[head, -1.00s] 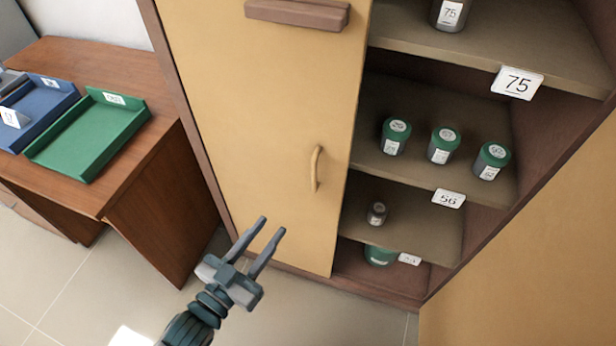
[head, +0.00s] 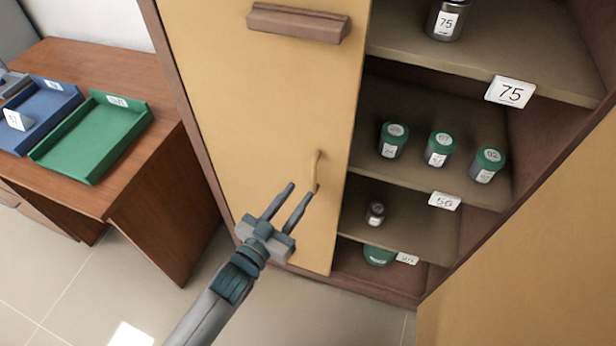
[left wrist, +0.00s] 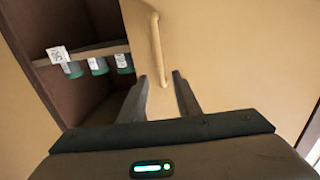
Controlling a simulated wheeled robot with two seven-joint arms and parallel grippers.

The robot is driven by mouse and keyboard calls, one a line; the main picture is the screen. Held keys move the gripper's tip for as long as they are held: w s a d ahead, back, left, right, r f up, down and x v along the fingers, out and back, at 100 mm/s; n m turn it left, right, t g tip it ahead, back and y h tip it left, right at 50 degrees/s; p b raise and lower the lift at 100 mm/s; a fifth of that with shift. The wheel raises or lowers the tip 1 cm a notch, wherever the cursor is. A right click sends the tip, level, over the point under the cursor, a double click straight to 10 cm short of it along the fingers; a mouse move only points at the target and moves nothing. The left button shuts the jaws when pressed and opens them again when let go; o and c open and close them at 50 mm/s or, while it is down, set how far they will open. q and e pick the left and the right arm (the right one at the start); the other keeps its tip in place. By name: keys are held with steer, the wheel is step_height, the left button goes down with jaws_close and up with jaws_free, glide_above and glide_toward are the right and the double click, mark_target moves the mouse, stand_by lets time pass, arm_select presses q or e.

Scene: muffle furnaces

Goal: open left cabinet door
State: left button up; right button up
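The left cabinet door (head: 260,110) is tan and shut, with a thin vertical handle (head: 316,171) near its right edge. The handle also shows in the left wrist view (left wrist: 157,50), its lower end lying in the picture between my fingers. My left gripper (head: 300,190) is open, its fingertips just below and left of the handle in the head view. In the left wrist view the two fingers (left wrist: 162,82) are apart, with nothing clearly held; whether they touch the handle cannot be told. My right gripper is not in view.
The right cabinet door (head: 530,220) stands open, showing shelves with several green-capped jars (head: 440,148) and a number label (head: 510,92). A brown desk (head: 165,135) with a green tray (head: 128,135) and blue tray (head: 62,100) stands left. Floor before the door is clear.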

mark_target(312, 176)
arm_select(q)
steer(key=p+x, duration=0.1)
steer(key=x, duration=0.5)
steer(key=shift+c, duration=0.6)
jaws_close()
